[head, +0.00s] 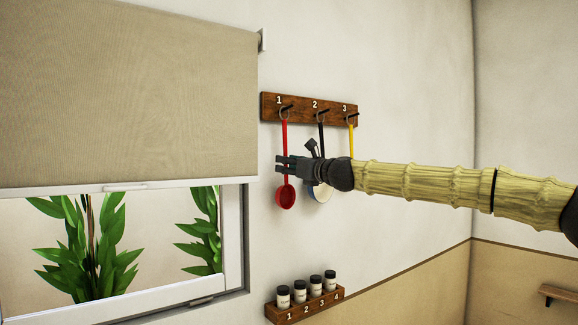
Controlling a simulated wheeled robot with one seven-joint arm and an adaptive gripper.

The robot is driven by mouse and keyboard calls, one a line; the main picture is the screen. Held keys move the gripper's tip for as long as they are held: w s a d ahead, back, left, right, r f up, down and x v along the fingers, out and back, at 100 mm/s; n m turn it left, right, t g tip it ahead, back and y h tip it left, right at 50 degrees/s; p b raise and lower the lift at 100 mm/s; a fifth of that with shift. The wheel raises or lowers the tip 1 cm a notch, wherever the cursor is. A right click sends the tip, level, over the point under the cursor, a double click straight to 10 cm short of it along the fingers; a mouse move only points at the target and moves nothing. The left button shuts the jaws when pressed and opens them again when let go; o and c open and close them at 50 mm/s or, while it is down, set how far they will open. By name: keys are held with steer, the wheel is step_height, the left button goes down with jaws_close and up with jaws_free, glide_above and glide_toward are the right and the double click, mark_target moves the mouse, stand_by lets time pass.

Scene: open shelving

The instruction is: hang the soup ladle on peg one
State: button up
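A red ladle (286,196) with a round bowl is upright under the peg marked 1 (288,107). The ring at its handle top overlaps that peg; I cannot tell whether the ring is around it or only in front of it. My gripper (284,166) comes from the right, and its dark fingers cross the red handle just above the bowl. Whether the fingers are closed on the handle does not show clearly. A black-handled utensil (321,135) hangs under peg 2 and a yellow-handled one (351,141) under peg 3. My gripper and arm hide their lower parts.
The wooden peg board (308,108) is on the white wall. A window with a beige blind (130,95) is at left. Below, a wooden rack (307,306) holds several dark-capped jars. A small wooden shelf (558,292) is at far right.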

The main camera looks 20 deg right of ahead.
steer(key=v, duration=1.2)
steer(key=shift+d, duration=0.15)
